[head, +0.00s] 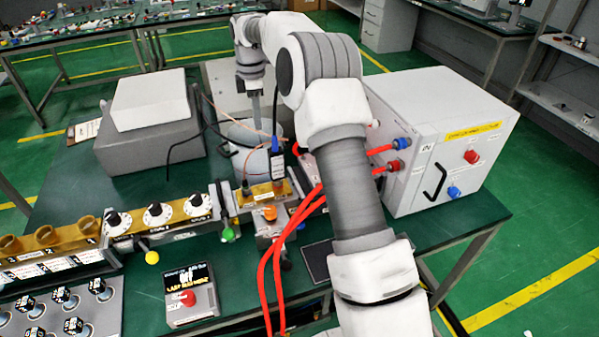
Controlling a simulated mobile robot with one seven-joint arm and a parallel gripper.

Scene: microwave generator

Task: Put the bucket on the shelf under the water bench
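A pale grey bucket (243,163) stands on the green-topped bench (380,240), behind the row of brass-coloured parts. Cables and a black-and-blue probe pass in front of it. My arm reaches over the bench and bends down, so my gripper (254,100) is above the bucket's rim area. The fingers are small and partly hidden, so I cannot tell whether they are open or touching the bucket. No bench in view is clearly marked as the water bench. A bench at the right edge has a lower shelf (560,108) with small items on it.
A large white box (450,130) with red hoses (290,225) stands right of the bucket. A grey box with a white top (150,98) stands left. Dials and a red-button box (190,298) line the front. Green floor (560,240) is open at right.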

